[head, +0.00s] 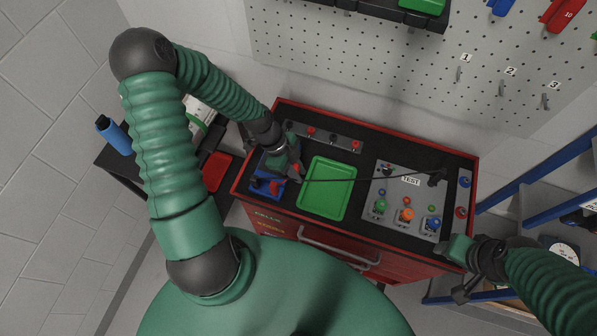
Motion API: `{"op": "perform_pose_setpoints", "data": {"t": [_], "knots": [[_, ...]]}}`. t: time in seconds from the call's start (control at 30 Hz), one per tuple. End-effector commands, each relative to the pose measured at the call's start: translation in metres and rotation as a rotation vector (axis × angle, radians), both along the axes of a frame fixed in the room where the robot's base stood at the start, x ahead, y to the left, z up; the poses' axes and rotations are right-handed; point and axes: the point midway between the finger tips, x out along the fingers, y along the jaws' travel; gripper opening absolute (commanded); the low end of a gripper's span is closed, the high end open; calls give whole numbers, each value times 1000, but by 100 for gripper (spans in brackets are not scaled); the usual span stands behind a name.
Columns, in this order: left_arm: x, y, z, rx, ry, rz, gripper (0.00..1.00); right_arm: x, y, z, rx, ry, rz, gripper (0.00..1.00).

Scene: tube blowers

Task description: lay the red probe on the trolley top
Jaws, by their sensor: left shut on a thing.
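The red trolley has a black top (367,172) with a red rim. My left gripper (290,171) is at the left part of the trolley top, over the edge of a small blue tray (259,188). It is shut on a small red piece, which looks like the red probe (298,171); the fingers hide most of it. A thin dark cable runs from there to the right across the green tray. Whether the probe touches the surface below, I cannot tell. My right gripper (459,271) is beside the trolley's front right corner, its fingers apart and empty.
A green tray (328,188) lies mid-top. Right of it is a grey TEST panel (398,181) with coloured knobs, with a small black part (437,178) at its back right. A grey strip with red knobs (325,137) lies behind. Blue shelving (540,170) stands right.

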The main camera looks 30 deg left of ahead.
Motion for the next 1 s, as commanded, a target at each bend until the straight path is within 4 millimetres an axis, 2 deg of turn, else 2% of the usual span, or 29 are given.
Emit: {"op": "perform_pose_setpoints", "data": {"t": [0.1, 0.37, 0.4, 0.53, 0.87, 1.0], "knots": [[0, -2, -10, 2, 0, 0, 0, 0, 0, 2, 0, 0, 1, 56], [0, -4, -13, 8, -1, 0, 0, 0, 0, 0, 0, 0, 0, 56], [1, -4, -12, 8, -1, 0, 23, 0, 0, 1, 0, 0, 0, 56], [0, -3, -12, 5, -2, 1, 40, 0, 0, 1, 0, 0, 0, 56], [0, -1, -9, 4, -3, 2, 40, 0, 0, 2, 0, 0, 0, 56], [-1, 8, 10, 6, -5, 4, 40, 0, 0, 0, 0, 0, 0, 56]]}}
